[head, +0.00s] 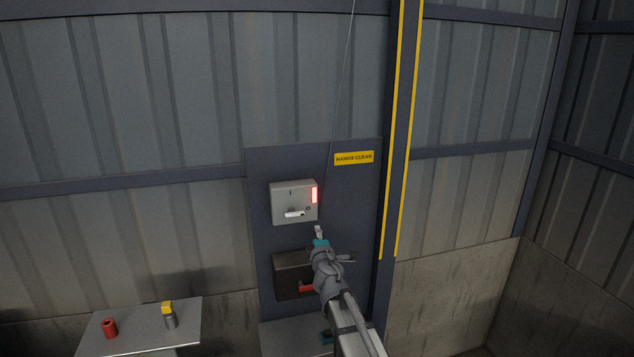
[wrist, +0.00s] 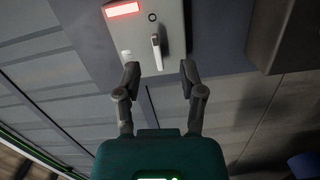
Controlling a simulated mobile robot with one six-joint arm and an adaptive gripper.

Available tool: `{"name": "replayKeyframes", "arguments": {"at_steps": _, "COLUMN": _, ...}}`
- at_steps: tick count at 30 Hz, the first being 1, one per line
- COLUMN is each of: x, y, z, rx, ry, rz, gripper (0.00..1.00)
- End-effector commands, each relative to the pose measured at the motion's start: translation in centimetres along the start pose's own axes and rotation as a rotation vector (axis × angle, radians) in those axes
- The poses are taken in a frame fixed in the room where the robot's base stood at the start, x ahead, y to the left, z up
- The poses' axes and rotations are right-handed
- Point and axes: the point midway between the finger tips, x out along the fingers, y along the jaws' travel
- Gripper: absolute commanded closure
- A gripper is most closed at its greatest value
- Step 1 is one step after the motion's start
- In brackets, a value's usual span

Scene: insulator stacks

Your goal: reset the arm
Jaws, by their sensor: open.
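My arm reaches up from the bottom of the head view, bent in front of the wall panel. My gripper (head: 319,233) is near the lower right of a light grey switch box (head: 285,193). In the wrist view my gripper (wrist: 159,72) is open, with its two fingers apart and nothing held between them. The white handle (wrist: 157,54) of the box shows just beyond and between the fingertips; I cannot tell how far off it is. In the head view the handle (head: 294,214) lies roughly sideways. A red lamp (head: 314,195) glows on the box.
A darker box (head: 288,262) with a red handle (head: 308,288) sits below, partly hidden by my arm. A grey table (head: 140,340) at lower left bears a red cylinder (head: 109,328) and a grey cylinder with a yellow top (head: 170,317). A yellow-edged post (head: 400,130) stands at right.

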Motion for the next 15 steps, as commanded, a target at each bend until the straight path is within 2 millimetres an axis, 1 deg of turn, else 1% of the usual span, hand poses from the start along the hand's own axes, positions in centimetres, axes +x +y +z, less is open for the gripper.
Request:
{"name": "replayKeyframes", "arguments": {"at_steps": 1, "x": -0.6, "y": -0.8, "z": 1.5, "rx": 0.04, "ry": -0.048, "rz": -0.006, "gripper": 0.49}}
{"name": "replayKeyframes", "arguments": {"at_steps": 5, "x": -2.2, "y": -2.6, "z": 6.0, "rx": 0.171, "ry": -0.204, "rz": -0.036, "gripper": 0.49}}
{"name": "replayKeyframes", "arguments": {"at_steps": 6, "x": -2.9, "y": -3.3, "z": 7.4, "rx": 0.218, "ry": -0.259, "rz": -0.05, "gripper": 0.49}}
{"name": "replayKeyframes", "arguments": {"at_steps": 8, "x": -4.0, "y": -4.6, "z": 9.5, "rx": 0.29, "ry": -0.341, "rz": -0.074, "gripper": 0.49}}
{"name": "replayKeyframes", "arguments": {"at_steps": 9, "x": -4.8, "y": -5.6, "z": 10.9, "rx": 0.338, "ry": -0.397, "rz": -0.093, "gripper": 0.49}}
{"name": "replayKeyframes", "arguments": {"at_steps": 11, "x": -6.1, "y": -7.1, "z": 12.8, "rx": 0.409, "ry": -0.478, "rz": -0.123, "gripper": 0.49}}
{"name": "replayKeyframes", "arguments": {"at_steps": 12, "x": -7.1, "y": -8.1, "z": 13.9, "rx": 0.456, "ry": -0.532, "rz": -0.147, "gripper": 0.49}}
{"name": "replayKeyframes", "arguments": {"at_steps": 14, "x": -8.6, "y": -9.8, "z": 15.5, "rx": 0.525, "ry": -0.61, "rz": -0.184, "gripper": 0.49}}
{"name": "replayKeyframes", "arguments": {"at_steps": 15, "x": -9.7, "y": -10.9, "z": 16.4, "rx": 0.571, "ry": -0.662, "rz": -0.212, "gripper": 0.49}}
